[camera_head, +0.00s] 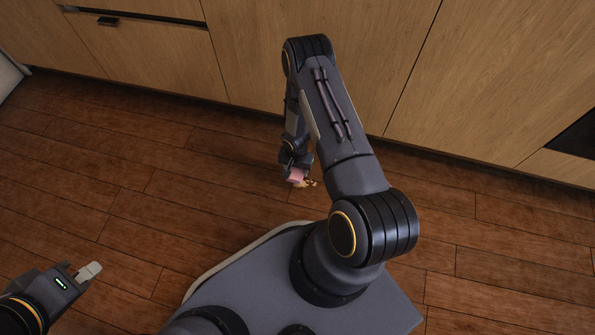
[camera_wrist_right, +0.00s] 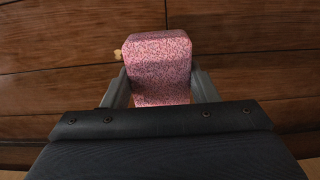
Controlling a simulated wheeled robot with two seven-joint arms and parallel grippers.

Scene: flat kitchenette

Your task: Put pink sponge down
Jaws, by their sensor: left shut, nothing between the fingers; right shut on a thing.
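The pink sponge (camera_wrist_right: 158,68) is a speckled pink block in the right wrist view, held between the two grey fingers of my right gripper (camera_wrist_right: 160,88). In the head view the sponge (camera_head: 296,175) is a small pink patch at the end of my right arm, low and in front of the wooden cabinets. My right gripper (camera_head: 297,170) is shut on it. I cannot tell whether the sponge touches the floor. My left gripper (camera_head: 90,271) is shut and empty at the lower left of the head view, well apart from the sponge.
Wooden cabinet fronts (camera_head: 300,60) run along the back, with a dark handle (camera_head: 108,21) at the upper left. A small yellowish thing (camera_head: 311,183) lies beside the sponge; it also shows in the wrist view (camera_wrist_right: 118,55). The brown plank floor (camera_head: 110,190) at left is clear.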

